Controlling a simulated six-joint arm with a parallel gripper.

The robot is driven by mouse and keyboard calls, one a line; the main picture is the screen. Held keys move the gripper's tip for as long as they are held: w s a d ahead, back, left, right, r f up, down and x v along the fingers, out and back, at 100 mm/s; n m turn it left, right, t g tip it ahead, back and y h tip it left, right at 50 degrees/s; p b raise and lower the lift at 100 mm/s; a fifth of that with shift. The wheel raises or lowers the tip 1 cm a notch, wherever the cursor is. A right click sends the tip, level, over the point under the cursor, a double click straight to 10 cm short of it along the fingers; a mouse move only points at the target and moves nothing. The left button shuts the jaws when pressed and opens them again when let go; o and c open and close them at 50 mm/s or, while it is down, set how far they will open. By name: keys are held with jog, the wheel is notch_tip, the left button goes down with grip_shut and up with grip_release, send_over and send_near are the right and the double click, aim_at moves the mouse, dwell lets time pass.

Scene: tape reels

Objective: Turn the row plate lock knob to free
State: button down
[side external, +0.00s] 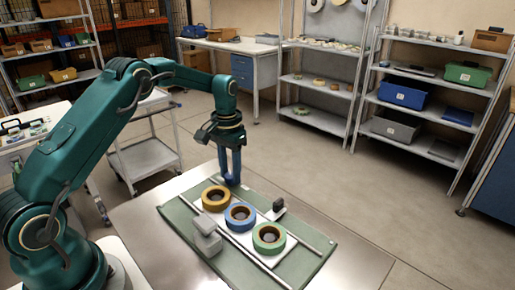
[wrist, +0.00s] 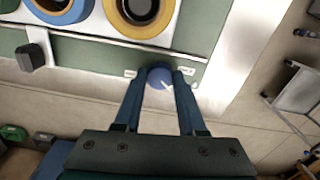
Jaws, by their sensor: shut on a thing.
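The blue round lock knob (wrist: 158,76) sits on the green board's edge strip, between two small white labels whose text is too small to read. A white pointer line on the knob slants toward the lower right in the wrist view. My gripper (wrist: 160,84) is shut on the knob, with one blue finger on each side of it. In the side view my gripper (side external: 230,181) points straight down at the far end of the board, and its fingers hide the knob. The white row plate (side external: 224,229) carries a yellow reel (side external: 207,201), a blue reel (side external: 230,218) and a green reel (side external: 258,244).
The green board (side external: 181,215) lies on a metal table (side external: 140,222), with rails along both sides of the row. A dark block (side external: 278,206) stands by the far rail and a grey block (side external: 207,240) by the near one. Shelves and carts stand away from the table.

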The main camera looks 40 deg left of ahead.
aim_at(231, 175)
jog(key=n, duration=0.4)
jog(key=shift+n, duration=0.3)
jog(key=shift+w+n, duration=0.1)
jog(key=shift+n, duration=1.4)
jog(key=shift+c, duration=2.4)
grip_release()
jog(key=shift+r, duration=0.1)
jog(key=shift+r, duration=2.5)
